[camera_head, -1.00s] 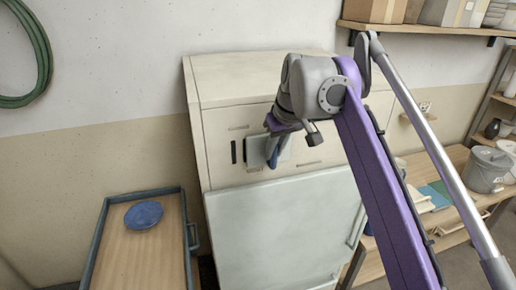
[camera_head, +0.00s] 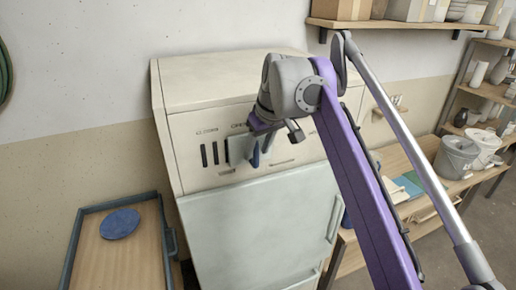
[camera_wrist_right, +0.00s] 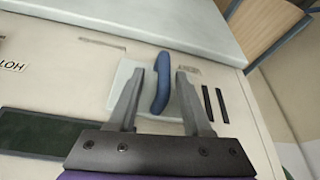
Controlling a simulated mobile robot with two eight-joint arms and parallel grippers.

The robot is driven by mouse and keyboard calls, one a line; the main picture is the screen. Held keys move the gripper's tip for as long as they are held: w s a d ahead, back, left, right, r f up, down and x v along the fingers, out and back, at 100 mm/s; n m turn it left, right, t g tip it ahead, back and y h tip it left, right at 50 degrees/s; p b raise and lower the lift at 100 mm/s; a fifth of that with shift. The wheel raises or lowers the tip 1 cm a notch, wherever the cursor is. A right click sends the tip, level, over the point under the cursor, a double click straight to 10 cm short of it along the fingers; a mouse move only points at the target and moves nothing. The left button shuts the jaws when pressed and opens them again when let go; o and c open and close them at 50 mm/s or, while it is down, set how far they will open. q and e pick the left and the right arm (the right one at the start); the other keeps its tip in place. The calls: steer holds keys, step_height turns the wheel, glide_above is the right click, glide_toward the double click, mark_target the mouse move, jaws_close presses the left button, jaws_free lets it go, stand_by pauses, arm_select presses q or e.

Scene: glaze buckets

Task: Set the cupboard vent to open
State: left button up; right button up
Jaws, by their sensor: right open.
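The cupboard vent is a pale sliding plate (camera_head: 236,149) on the front of the cream cupboard (camera_head: 185,125), with a blue upright handle (camera_head: 255,155). Dark slots (camera_head: 209,154) show left of the plate, under a "CLOSED" label; an "OPEN" label is above the plate, partly hidden by my gripper. My right gripper (camera_head: 275,131) is open in front of the plate. In the right wrist view the handle (camera_wrist_right: 161,84) stands between its two fingers (camera_wrist_right: 160,92), with gaps on both sides. The plate (camera_wrist_right: 124,82) and two uncovered slots (camera_wrist_right: 214,104) show there too. My left gripper is out of view.
A pale door (camera_head: 255,220) lies below the vent panel. A wooden tray table with a blue disc (camera_head: 120,224) stands at left. A bench with grey (camera_head: 456,158) and white buckets stands at right. A shelf (camera_head: 400,24) with boxes hangs above.

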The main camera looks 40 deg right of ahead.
arm_select(q)
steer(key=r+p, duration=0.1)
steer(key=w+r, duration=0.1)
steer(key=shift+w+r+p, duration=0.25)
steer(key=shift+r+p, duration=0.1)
steer(key=shift+p, duration=0.05)
arm_select(e)
steer(key=v, duration=1)
steer(key=shift+r, duration=0.4)
steer(key=shift+s, duration=0.15)
steer(key=s+a+f, duration=0.1)
steer(key=a+f, duration=0.4)
steer(key=f, duration=0.4)
steer(key=s+a+f, duration=0.1)
steer(key=a+f, duration=0.4)
steer(key=f, duration=0.5)
steer(key=s+a+f, duration=0.3)
steer(key=s+f, duration=0.2)
steer(key=f, duration=0.4)
steer(key=s+a+f+t, duration=0.1)
steer(key=s+a+f, duration=0.2)
steer(key=f, duration=0.6)
steer(key=shift+s+a+f+t, duration=0.15)
steer(key=shift+s+f+t, duration=0.15)
steer(key=shift+s, duration=0.85)
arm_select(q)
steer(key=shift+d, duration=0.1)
arm_select(e)
steer(key=shift+r, duration=0.1)
